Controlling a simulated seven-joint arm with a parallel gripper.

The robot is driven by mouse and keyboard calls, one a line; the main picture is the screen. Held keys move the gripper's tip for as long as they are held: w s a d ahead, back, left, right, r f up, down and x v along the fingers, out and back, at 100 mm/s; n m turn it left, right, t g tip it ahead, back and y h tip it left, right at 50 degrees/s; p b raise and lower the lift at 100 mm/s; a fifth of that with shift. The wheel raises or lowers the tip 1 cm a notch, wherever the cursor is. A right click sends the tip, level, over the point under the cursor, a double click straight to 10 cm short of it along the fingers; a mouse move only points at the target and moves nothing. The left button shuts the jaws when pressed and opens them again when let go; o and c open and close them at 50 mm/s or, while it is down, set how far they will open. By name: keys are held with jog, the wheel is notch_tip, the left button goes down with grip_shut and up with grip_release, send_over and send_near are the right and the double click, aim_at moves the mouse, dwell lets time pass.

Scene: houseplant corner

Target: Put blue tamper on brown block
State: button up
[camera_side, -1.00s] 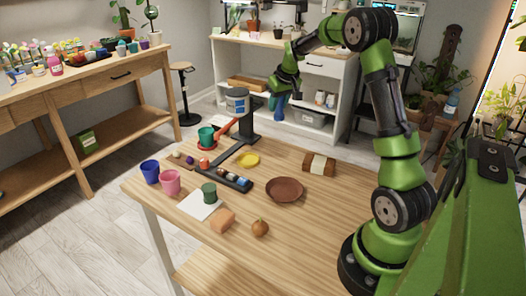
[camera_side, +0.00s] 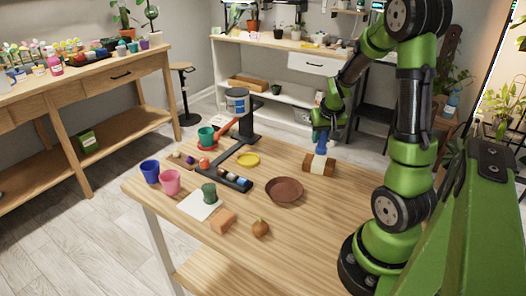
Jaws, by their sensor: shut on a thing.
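The blue tamper (camera_side: 321,145) is held upright in my gripper (camera_side: 324,130), low over the brown block (camera_side: 319,164). The tamper's lower end meets the top of the block in the picture; I cannot tell whether it rests on it or hangs just above. The block is brown with a paler middle band and lies at the back right of the wooden table. My gripper is shut on the tamper, and its fingertips are small and partly hidden at this distance.
A brown saucer (camera_side: 285,190) lies in front of the block, and a yellow dish (camera_side: 248,159) lies to its left.

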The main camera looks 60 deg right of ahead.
aim_at(321, 144)
jog(key=shift+f, duration=1.5)
jog(key=shift+f, duration=0.1)
jog(key=o, duration=1.1)
jog(key=shift+c, duration=0.2)
jog(key=shift+r, duration=0.3)
jog(key=v, duration=1.1)
jog(key=shift+r, duration=0.15)
jog(key=a+r+n+t+y, duration=0.2)
jog(key=a+r+n, duration=0.1)
jog(key=a, duration=1.1)
jog(key=a+r+n+t+y, duration=0.2)
jog(key=a+r+y, duration=0.1)
jog(key=a, duration=1.1)
jog(key=shift+a+r+n+y, duration=0.3)
jog(key=shift+r+n, duration=0.1)
jog(key=shift+r, duration=0.2)
